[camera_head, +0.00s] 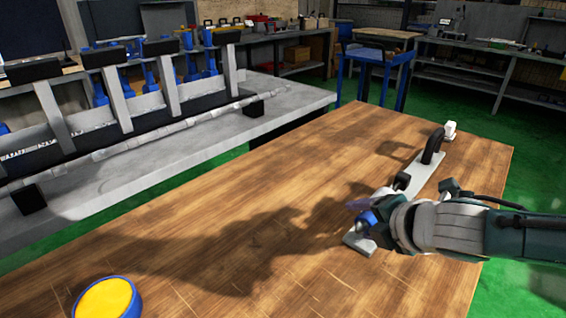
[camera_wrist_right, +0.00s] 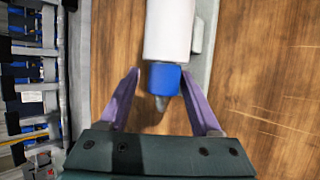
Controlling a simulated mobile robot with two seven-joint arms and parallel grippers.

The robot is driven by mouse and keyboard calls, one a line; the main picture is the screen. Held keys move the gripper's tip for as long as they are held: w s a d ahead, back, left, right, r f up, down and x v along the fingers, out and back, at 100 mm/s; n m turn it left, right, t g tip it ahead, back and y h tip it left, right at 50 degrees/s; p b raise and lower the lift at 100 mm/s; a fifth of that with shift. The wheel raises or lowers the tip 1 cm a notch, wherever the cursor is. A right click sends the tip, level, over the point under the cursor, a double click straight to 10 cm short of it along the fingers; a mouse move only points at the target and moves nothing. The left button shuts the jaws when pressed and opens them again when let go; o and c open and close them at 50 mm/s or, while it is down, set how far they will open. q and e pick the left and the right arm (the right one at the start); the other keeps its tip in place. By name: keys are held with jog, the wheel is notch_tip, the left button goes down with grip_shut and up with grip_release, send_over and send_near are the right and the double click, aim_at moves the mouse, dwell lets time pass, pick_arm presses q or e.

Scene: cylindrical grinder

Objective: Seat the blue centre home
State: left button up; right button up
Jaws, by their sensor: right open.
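The blue centre (camera_wrist_right: 164,79) shows in the right wrist view as a short blue collar with a grey tip, lined up against the end of a white cylinder (camera_wrist_right: 168,28). How deep it sits in the cylinder cannot be told. My right gripper (camera_wrist_right: 160,76) is open, with its purple fingers on either side of the blue centre and a visible gap at the left finger. In the head view my right gripper (camera_head: 362,208) is over the near end of a long pale base plate (camera_head: 424,172) and hides most of the white cylinder. My left gripper is out of view.
A black wheel (camera_head: 433,146) and a white block (camera_head: 450,130) stand at the plate's far end. A round yellow-topped blue container (camera_head: 107,299) is at the wooden table's front left. The table's middle is clear. A grey bench (camera_head: 190,150) with a long shaft lies behind.

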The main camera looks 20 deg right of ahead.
jog(key=shift+s+f, duration=0.25)
jog(key=shift+f, duration=0.05)
jog(key=shift+s+r, duration=0.1)
jog(key=shift+r, duration=0.1)
jog(key=p+v, duration=0.4)
jog(key=v, duration=0.5)
jog(key=shift+r, duration=0.4)
jog(key=shift+a, duration=0.1)
